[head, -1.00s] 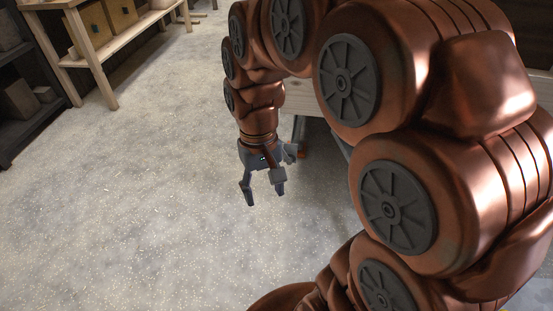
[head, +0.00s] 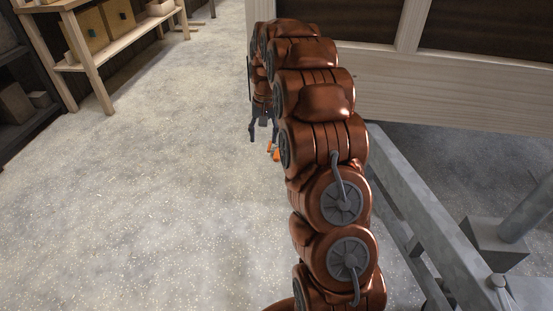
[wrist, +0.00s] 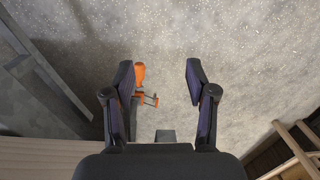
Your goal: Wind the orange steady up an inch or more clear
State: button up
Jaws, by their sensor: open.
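The orange steady (head: 273,151) shows in the head view as a small orange patch just below and right of my gripper (head: 264,132), partly hidden by my arm. In the wrist view the steady (wrist: 140,76) has a rounded orange end and a thin orange piece with a small crossbar below it. It lies beside the left finger of my gripper (wrist: 160,75), which covers part of it. The fingers are wide apart with nothing held between them. I cannot tell whether the left finger touches the steady, or how high its foot is off the floor.
The hut trailer's pale wooden side (head: 440,100) and grey metal frame (head: 405,190) stand right of my arm. A wooden shelf (head: 130,40) with boxes is at the back left, by a dark rack (head: 25,110). The speckled floor (head: 150,210) to the left is clear.

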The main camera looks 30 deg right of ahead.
jog(key=m+b, duration=0.2)
send_over(277, 154)
jog(key=shift+t, duration=0.3)
jog(key=f, duration=1)
jog(key=shift+s+d+f, duration=0.15)
jog(key=shift+s+f, duration=0.05)
jog(key=shift+s, duration=0.05)
jog(key=shift+w+a+f+b, duration=0.15)
jog(key=shift+f+b, duration=0.15)
jog(key=shift+f, duration=1.65)
jog(key=shift+w+a+f+b, duration=0.1)
jog(key=shift+f+b, duration=0.15)
jog(key=shift+f, duration=1.65)
grip_shut()
